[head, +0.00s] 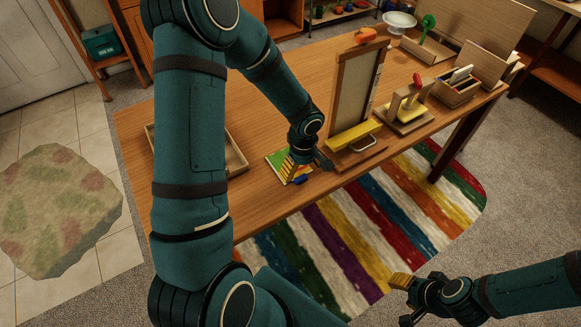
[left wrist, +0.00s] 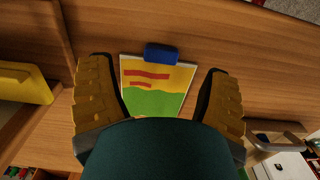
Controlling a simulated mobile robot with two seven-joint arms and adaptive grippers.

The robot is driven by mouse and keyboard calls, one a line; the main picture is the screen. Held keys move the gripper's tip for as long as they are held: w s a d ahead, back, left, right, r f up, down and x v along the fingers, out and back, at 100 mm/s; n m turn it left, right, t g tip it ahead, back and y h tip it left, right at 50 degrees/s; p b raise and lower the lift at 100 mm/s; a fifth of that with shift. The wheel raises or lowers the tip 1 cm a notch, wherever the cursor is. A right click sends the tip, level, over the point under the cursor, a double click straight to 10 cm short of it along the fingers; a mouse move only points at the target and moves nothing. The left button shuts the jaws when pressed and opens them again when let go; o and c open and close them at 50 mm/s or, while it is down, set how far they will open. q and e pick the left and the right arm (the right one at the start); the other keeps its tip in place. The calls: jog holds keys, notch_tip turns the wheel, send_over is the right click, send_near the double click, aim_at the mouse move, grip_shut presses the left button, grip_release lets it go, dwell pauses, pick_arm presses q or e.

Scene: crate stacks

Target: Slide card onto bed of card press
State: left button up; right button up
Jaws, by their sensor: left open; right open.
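The card (head: 276,161), yellow and green with red marks and a blue tab (left wrist: 161,53), lies on the table. My left gripper (head: 299,169) is open just over it; in the left wrist view the card (left wrist: 158,88) shows between the two spread fingers, apart from both. A wooden device with an upright panel (head: 355,88), yellow bar (head: 353,135) and metal handle stands right of the card. A smaller wooden stand with a red lever and yellow block (head: 408,110) is beyond it. I cannot tell which is the press. My right gripper (head: 405,299) is open and empty, off the table.
A shallow wooden tray (head: 236,152) is partly hidden behind my left arm. A wooden box (head: 457,88), a green-wheeled device (head: 427,35) and a white bowl (head: 398,21) stand toward the table's far right. The table's front edge is close to the card.

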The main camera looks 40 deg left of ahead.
aim_at(303, 179)
pick_arm(q)
jog(key=f, duration=0.3)
jog(key=f+b, duration=0.1)
jog(key=shift+s+d+f, duration=0.15)
jog(key=shift+s+d, duration=0.05)
jog(key=shift+d, duration=0.05)
jog(key=c, duration=1.2)
jog(key=shift+o, duration=0.2)
